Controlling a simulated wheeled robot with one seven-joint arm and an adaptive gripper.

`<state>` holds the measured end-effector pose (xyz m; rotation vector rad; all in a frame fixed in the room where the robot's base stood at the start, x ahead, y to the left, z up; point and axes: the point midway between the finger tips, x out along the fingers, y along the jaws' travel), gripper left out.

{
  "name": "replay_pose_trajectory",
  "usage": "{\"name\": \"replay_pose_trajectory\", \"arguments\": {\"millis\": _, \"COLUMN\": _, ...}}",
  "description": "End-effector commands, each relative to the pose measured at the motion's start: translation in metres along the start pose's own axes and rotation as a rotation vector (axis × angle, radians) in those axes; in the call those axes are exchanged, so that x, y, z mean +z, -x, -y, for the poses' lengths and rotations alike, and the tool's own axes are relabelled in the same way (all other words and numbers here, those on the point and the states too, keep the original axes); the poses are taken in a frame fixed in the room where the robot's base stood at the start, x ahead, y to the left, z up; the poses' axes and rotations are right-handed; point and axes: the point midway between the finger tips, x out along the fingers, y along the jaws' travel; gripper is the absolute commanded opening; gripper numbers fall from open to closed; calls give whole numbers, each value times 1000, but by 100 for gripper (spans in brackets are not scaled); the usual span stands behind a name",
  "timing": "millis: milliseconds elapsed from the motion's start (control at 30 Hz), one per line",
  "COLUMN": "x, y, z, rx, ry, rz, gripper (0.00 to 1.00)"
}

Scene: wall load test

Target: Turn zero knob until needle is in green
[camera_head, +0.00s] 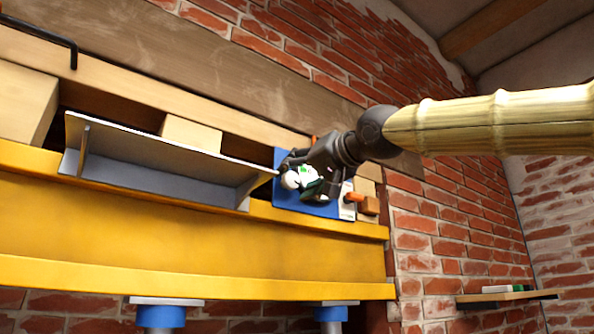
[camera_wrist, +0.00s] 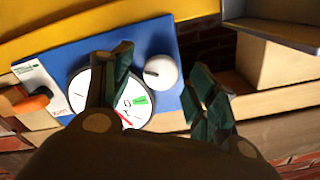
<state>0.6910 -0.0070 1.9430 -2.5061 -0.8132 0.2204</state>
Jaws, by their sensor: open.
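The white round zero knob (camera_wrist: 161,72) with a dark pointer mark sits on a blue panel (camera_wrist: 188,42). Beside it is a white gauge (camera_wrist: 80,92) with a green patch (camera_wrist: 140,100). A red needle part (camera_wrist: 125,118) shows apart from the green; a finger hides part of the dial. In the head view the knob (camera_head: 290,181) is at the left of the blue panel (camera_head: 325,209). My gripper (camera_wrist: 161,66) is open, its dark green fingers on either side of the knob in the wrist view; contact cannot be told. My gripper also shows in the head view (camera_head: 300,170).
A yellow beam (camera_head: 190,240) runs below the panel. A grey angled shelf (camera_head: 150,165) projects just left of the knob. An orange handle (camera_wrist: 33,103) and a white label card (camera_wrist: 38,76) are beside the gauge. A small wall shelf (camera_head: 507,296) is at lower right.

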Motion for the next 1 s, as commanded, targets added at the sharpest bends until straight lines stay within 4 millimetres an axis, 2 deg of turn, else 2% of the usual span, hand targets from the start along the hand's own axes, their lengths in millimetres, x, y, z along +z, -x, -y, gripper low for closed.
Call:
{"name": "replay_pose_trajectory", "arguments": {"millis": 400, "x": 0, "y": -8, "z": 0, "rx": -1, "ry": 0, "rz": -1, "gripper": 58}}
{"name": "replay_pose_trajectory", "arguments": {"millis": 433, "x": 0, "y": -8, "z": 0, "rx": -1, "ry": 0, "rz": -1, "gripper": 56}}
{"name": "replay_pose_trajectory", "arguments": {"millis": 600, "x": 0, "y": -7, "z": 0, "rx": -1, "ry": 0, "rz": -1, "gripper": 26}}
{"name": "replay_pose_trajectory", "arguments": {"millis": 700, "x": 0, "y": -8, "z": 0, "rx": -1, "ry": 0, "rz": -1, "gripper": 12}}
{"name": "replay_pose_trajectory", "arguments": {"millis": 1000, "x": 0, "y": -8, "z": 0, "rx": 0, "ry": 29, "rz": 0, "gripper": 12}}
